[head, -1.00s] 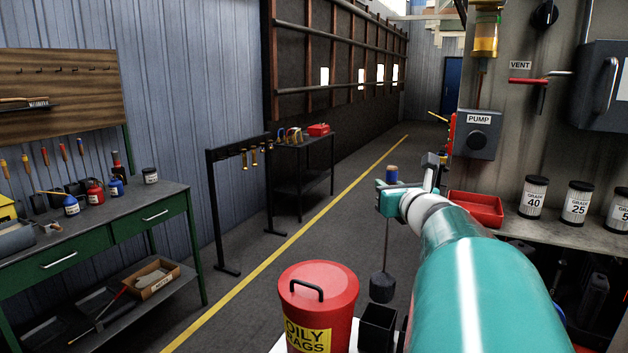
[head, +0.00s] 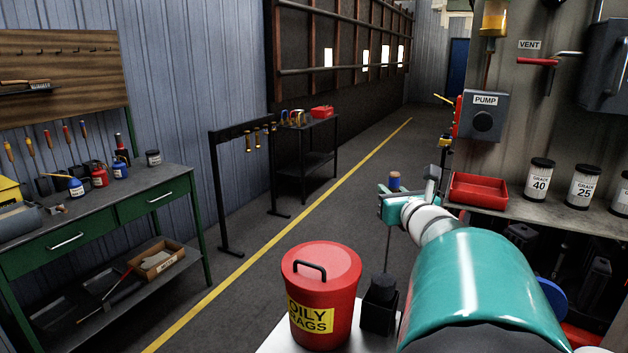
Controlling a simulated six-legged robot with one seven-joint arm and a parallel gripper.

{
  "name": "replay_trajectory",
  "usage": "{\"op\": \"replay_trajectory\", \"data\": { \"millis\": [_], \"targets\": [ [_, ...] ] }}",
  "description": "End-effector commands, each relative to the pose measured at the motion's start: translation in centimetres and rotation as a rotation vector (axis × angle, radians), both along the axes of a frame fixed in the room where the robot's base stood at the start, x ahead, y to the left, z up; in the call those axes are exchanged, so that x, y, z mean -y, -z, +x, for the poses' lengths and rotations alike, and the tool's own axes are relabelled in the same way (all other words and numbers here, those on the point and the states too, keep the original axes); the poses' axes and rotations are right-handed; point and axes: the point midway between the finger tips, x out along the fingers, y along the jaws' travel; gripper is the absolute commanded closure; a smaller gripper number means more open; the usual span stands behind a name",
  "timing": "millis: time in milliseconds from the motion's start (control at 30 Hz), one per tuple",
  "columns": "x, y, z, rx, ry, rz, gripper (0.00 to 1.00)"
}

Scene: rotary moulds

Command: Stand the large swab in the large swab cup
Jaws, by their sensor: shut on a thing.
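My gripper (head: 394,200) is shut on the large swab near the top of its handle, with the blue and tan handle end (head: 394,182) above the jaws. The thin shaft runs almost straight down to the dark swab head (head: 383,281). The square black cup (head: 377,317) stands beside the red bin. The swab head overlaps the cup's mouth in the picture. Its upper part shows above the rim and its lower part blends with the dark cup. I cannot tell how deep it sits.
A red oily-rags bin (head: 321,285) stands just left of the cup. A counter at the right bears a red tray (head: 479,188) and labelled canisters (head: 540,179). A green workbench (head: 100,215) is at the left, and the floor aisle (head: 300,245) between is clear.

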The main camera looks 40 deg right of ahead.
Motion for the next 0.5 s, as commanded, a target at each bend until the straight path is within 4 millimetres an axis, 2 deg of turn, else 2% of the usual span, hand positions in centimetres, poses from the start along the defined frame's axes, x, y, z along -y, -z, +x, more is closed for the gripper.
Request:
{"op": "replay_trajectory", "data": {
  "millis": [500],
  "targets": [
    [0.1,3.8,0.1,0.0,0.0,0.001,1.0]
  ]
}}
